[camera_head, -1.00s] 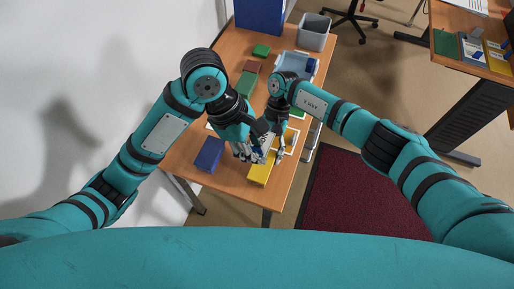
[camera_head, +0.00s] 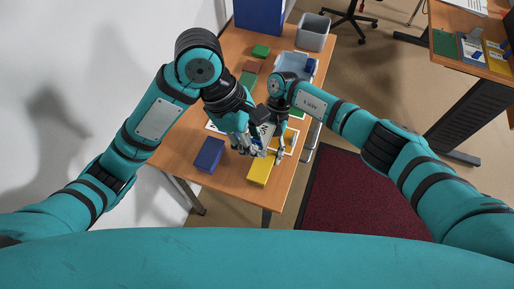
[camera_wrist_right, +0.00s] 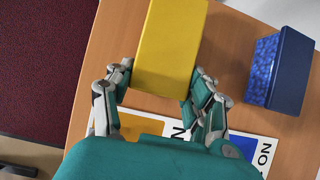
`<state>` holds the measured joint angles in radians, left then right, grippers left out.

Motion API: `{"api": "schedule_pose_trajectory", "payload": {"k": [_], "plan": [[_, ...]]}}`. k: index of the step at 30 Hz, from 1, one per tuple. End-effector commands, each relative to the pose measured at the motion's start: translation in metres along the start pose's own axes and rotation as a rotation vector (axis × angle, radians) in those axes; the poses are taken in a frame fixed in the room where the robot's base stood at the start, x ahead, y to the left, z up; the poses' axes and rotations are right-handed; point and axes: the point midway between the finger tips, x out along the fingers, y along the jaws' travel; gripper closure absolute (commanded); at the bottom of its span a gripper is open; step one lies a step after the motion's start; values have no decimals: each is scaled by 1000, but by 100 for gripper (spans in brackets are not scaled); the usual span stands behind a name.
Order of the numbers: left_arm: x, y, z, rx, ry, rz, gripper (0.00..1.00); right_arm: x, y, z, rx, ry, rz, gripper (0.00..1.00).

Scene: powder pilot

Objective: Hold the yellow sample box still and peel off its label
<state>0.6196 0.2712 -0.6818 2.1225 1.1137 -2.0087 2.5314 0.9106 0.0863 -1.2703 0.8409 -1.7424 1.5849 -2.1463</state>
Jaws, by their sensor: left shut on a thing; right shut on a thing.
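The yellow sample box (camera_head: 261,170) lies near the table's front right edge, and it also shows in the right wrist view (camera_wrist_right: 168,45). My right gripper (camera_wrist_right: 160,85) has its fingers against two opposite sides of the box near one end; it shows in the head view too (camera_head: 276,156). The box face seen from the wrist is plain yellow, with no label visible. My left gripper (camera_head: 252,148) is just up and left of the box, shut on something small. A pale patch beside its fingers looks like the label, but its edges are unclear.
A blue box (camera_head: 209,155) stands left of the yellow box, also in the wrist view (camera_wrist_right: 278,70). A printed white sheet (camera_wrist_right: 262,145) lies under my right gripper. Green and red boxes, a light blue bin (camera_head: 290,65) and a grey bin (camera_head: 313,32) are farther back.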

Motion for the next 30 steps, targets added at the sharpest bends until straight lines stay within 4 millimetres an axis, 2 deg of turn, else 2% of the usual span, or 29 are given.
{"api": "schedule_pose_trajectory", "payload": {"k": [1, 8, 9, 15, 21, 24, 30], "plan": [[1, 0, 0, 0, 0, 0, 100, 6, 4, -2, 7, -1, 9, 95], [1, 0, -1, 0, 0, 0, 100, 6, 4, -2, 7, -1, 9, 95], [1, 0, -1, 0, 0, 0, 100, 6, 4, -2, 7, -1, 9, 45], [1, 0, 0, -1, 0, 1, 100, 4, 3, -1, 4, -1, 6, 18], [0, 0, 0, 0, 0, 0, 100, 2, 1, 0, 2, -1, 3, 18], [0, 0, 0, 0, 0, 0, 100, 2, 1, 0, 1, -1, 2, 5], [0, 0, 0, 0, 0, 1, 100, 1, 0, 0, 1, -1, 1, 5]]}}
